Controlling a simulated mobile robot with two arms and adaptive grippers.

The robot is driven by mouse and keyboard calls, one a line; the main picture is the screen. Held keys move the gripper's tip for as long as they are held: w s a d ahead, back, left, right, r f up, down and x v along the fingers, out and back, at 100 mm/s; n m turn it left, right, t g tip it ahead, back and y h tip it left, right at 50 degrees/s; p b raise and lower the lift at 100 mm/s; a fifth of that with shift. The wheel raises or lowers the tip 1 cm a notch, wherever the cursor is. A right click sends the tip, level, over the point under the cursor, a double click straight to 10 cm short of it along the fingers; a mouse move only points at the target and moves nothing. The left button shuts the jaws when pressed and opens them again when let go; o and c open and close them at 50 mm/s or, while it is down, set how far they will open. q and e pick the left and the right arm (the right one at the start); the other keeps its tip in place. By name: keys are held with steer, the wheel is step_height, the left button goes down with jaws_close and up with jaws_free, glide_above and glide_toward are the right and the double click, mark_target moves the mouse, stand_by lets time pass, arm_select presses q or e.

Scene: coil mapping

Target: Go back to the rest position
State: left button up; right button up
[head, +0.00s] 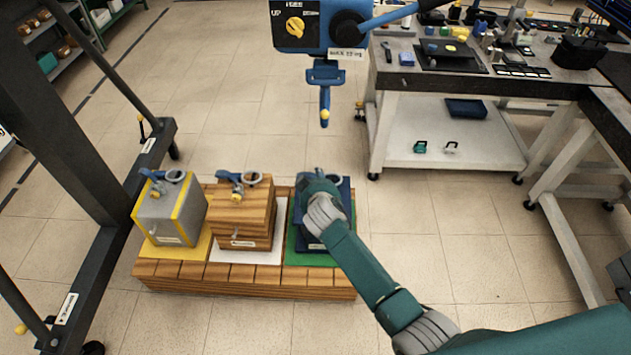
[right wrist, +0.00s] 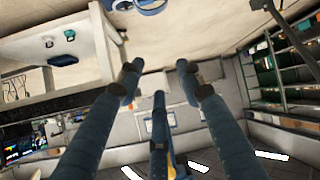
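My right arm comes in from the lower right in the head view, and its grey wrist (head: 325,213) is over the dark blue block (head: 342,188), partly covering it. The right gripper's fingers are hard to make out there. In the right wrist view the right gripper (right wrist: 158,75) has its fingers spread apart, with nothing between them. The dark blue block is on a green mat (head: 292,245). A wooden block (head: 243,215) is on a white mat, and a grey block with yellow edges (head: 172,217) is on a yellow mat. My left gripper is not in view.
The blocks sit on a wooden pallet (head: 245,277). A blue hoist (head: 305,38) with a hook (head: 325,105) hangs behind them. A dark gantry frame (head: 65,130) stands at the left. A workbench (head: 480,85) with tools stands at the back right. Tiled floor lies clear between.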

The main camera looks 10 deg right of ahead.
steer(key=shift+f, duration=0.1)
steer(key=s+d+f+n+g+b, duration=0.1)
steer(key=s+d+f+g, duration=0.15)
steer(key=s+f, duration=1)
steer(key=s+d+f+g+b, duration=0.1)
steer(key=s+d+f+g, duration=0.15)
steer(key=s+f, duration=1)
steer(key=s+d+f+g, duration=0.1)
steer(key=s+f, duration=0.4)
steer(key=s, duration=0.6)
steer(key=s+d+f+g, duration=0.2)
steer(key=s+d+f, duration=0.2)
steer(key=s, duration=0.8)
steer(key=s+d+f+g+b, duration=0.1)
steer(key=s+d+f+g, duration=0.1)
steer(key=s+f, duration=0.6)
steer(key=s+d, duration=0.1)
steer(key=s, duration=0.3)
steer(key=shift+f+y, duration=0.25)
steer(key=shift+y, duration=0.15)
